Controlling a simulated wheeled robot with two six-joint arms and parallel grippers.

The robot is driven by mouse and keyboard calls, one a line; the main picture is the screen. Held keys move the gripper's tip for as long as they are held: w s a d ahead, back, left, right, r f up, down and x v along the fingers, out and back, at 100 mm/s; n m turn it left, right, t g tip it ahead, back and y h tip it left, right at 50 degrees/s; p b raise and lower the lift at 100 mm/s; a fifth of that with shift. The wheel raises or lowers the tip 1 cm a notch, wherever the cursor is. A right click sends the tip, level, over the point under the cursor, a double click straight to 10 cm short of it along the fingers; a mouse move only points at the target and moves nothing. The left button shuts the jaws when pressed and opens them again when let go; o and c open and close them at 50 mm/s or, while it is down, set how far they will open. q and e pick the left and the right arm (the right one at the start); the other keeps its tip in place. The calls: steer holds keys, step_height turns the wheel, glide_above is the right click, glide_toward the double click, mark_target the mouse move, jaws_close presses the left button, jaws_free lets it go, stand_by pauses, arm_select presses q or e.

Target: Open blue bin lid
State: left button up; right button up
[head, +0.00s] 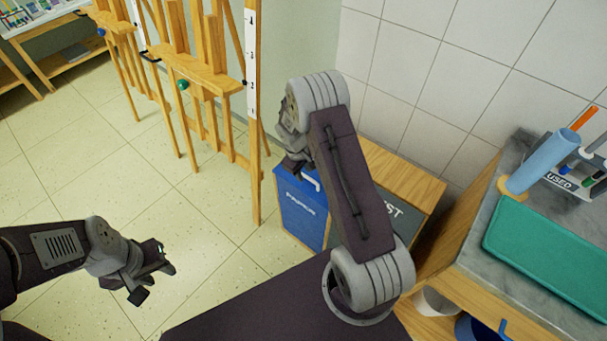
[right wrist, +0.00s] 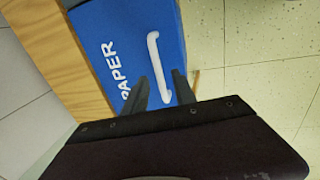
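The blue bin (head: 301,212) stands on the floor in a wooden cabinet, with white PAPER lettering. Its blue panel (right wrist: 120,35) and white bar handle (right wrist: 158,68) fill the upper middle of the right wrist view. The handle (head: 312,181) is partly hidden by my right arm in the head view. My right gripper (head: 291,160) is above the bin's top; in the right wrist view its two fingers (right wrist: 160,76) are apart, with the handle showing between them. Contact with the handle cannot be told. My left gripper (head: 155,281) is open and empty over the floor, far from the bin.
Wooden easels (head: 200,75) stand behind and left of the bin. A second bin section (head: 400,218) is beside it, mostly behind my right arm. A counter (head: 480,270) with a green mat (head: 550,255) and a blue cylinder (head: 545,160) is at right. The left floor is clear.

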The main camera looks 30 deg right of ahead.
steer(key=shift+f, duration=0.3)
jaws_close()
stand_by(1.2)
